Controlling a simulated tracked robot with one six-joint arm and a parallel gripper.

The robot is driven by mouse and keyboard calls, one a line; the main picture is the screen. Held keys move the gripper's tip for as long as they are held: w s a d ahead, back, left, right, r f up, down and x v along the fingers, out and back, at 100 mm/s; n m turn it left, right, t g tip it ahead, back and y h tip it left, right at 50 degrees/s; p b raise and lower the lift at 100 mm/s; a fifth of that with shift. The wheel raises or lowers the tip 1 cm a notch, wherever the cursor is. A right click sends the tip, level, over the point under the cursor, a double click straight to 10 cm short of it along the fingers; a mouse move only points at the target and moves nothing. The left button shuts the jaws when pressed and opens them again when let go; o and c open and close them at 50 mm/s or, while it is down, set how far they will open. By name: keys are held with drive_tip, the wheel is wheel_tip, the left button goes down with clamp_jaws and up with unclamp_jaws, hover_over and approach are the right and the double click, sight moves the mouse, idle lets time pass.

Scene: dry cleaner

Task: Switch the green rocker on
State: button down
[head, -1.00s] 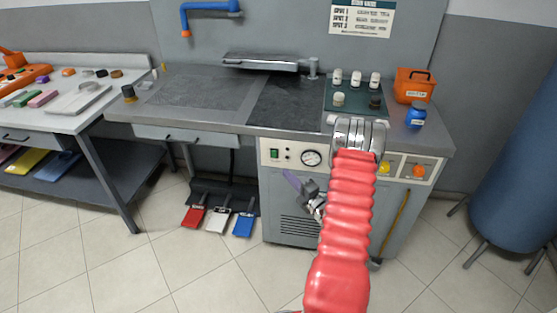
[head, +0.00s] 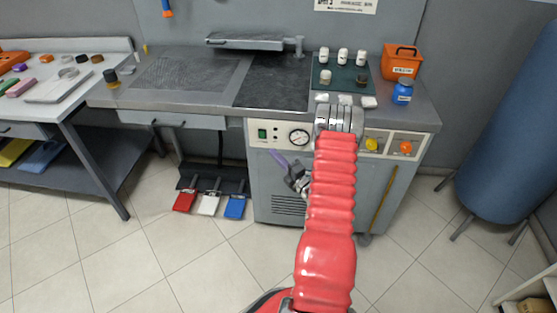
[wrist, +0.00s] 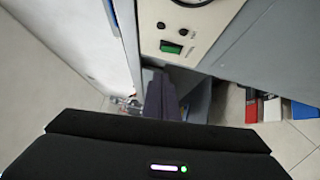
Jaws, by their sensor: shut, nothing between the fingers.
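The green rocker (head: 262,134) is on the pale control panel at the left of the press cabinet, left of the round gauge. In the wrist view the green rocker (wrist: 171,47) shows clearly in its dark frame, just beyond the fingertips. Whether it is tilted on or off is too small to tell. My gripper (head: 273,153) is shut and empty, its purple fingers just below and right of the rocker in the head view. In the wrist view my gripper (wrist: 157,76) points up towards the panel, with a visible gap between fingertips and rocker.
The gauge (head: 299,137) sits right of the rocker. Yellow (head: 371,144) and orange (head: 405,147) knobs are further right, past my red arm. Red, white and blue pedals (head: 209,206) stand on the floor at left. A drawer (head: 172,119) hangs left of the panel.

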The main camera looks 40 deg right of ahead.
approach(261, 132)
drive_tip(key=w+a, duration=0.2)
drive_tip(key=w, duration=0.1)
drive_tip(key=shift+w+d+r, duration=0.15)
drive_tip(key=shift+w+d, duration=0.4)
drive_tip(key=shift+d, duration=0.1)
drive_tip(key=shift+w+d+r, duration=0.15)
drive_tip(key=shift+w+d, duration=0.45)
drive_tip(key=shift+d, duration=0.05)
